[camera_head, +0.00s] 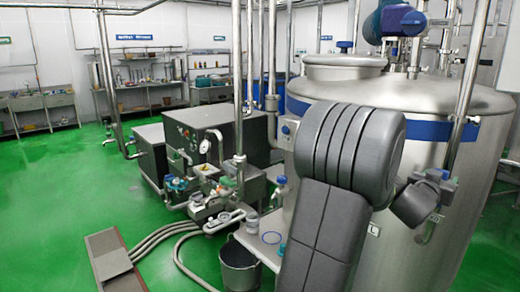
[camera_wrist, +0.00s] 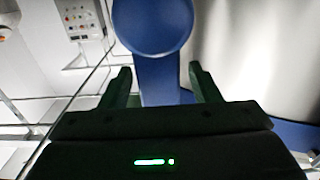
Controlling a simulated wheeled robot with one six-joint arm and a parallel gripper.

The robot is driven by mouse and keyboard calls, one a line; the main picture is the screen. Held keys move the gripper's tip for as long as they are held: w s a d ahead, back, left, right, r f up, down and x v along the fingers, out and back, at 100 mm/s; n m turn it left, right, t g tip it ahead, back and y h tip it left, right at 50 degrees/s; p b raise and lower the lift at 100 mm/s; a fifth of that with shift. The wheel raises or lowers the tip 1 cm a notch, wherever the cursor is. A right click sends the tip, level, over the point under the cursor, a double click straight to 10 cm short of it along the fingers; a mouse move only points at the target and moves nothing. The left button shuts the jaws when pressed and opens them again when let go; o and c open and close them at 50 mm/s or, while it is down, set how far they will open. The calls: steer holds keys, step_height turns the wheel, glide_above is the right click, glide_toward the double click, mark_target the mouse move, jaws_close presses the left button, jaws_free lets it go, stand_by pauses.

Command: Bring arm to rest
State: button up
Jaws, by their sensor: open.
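My gripper (camera_wrist: 162,82) shows in the wrist view with its two dark fingers apart. A blue round-topped part (camera_wrist: 152,28) with a blue stem below it shows beyond and between the fingers. There are visible gaps on both sides of the stem, and I cannot tell how far away it is. In the head view my grey arm (camera_head: 350,150) is bent in front of the large steel tank (camera_head: 320,95) with a blue band. My gripper cannot be made out there.
A metal bucket (camera_head: 240,268) stands on the green floor left of my arm. A pump unit (camera_head: 205,135) with valves and hoses stands behind it. Steel pipes (camera_head: 470,75) rise beside the tank. Open green floor (camera_head: 50,210) lies at the left.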

steer(key=b+v, duration=0.3)
steer(key=v, duration=1.1)
steer(key=p+x, duration=0.3)
steer(key=x, duration=1.1)
steer(key=shift+w+d, duration=0.1)
steer(key=shift+d, duration=0.05)
steer(key=shift+f+m, duration=0.15)
steer(key=shift+m, duration=0.15)
steer(key=shift+s+d+m+b, duration=0.15)
steer(key=shift+s+m+b, duration=0.25)
steer(key=shift+s+m, duration=0.15)
steer(key=shift+w, duration=0.1)
